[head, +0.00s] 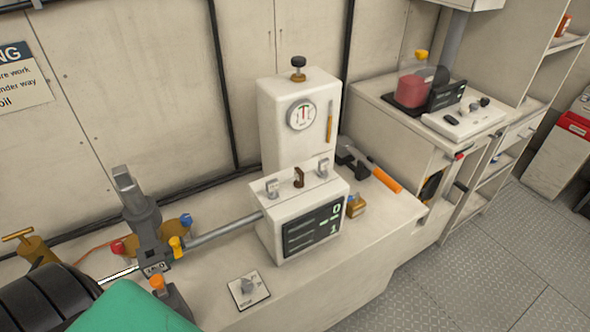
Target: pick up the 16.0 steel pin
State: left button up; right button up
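I cannot pick out a pin marked 16.0 in the head view. A grey steel rod (222,231) runs from the white box with the dark display (300,215) to a grey upright bracket (146,225). A thinner shiny rod (118,275) shows left of the bracket, near a dark ribbed cylinder (40,300). Small pin-like parts stand on top of the white box, including a brown one (299,178). Neither of my grippers is in view.
A white gauge cabinet (290,120) stands behind the box. An orange-handled tool (384,178) and a brass fitting (356,205) lie to its right. A green shape (135,308) fills the lower left. A second bench (400,135) and open floor (490,260) are at right.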

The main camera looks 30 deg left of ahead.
aim_at(272, 186)
jog(key=l+u, duration=0.15)
jog(key=u, duration=0.35)
jog(key=i+l+u, duration=0.1)
jog(key=u, duration=0.35)
jog(key=l, duration=0.1)
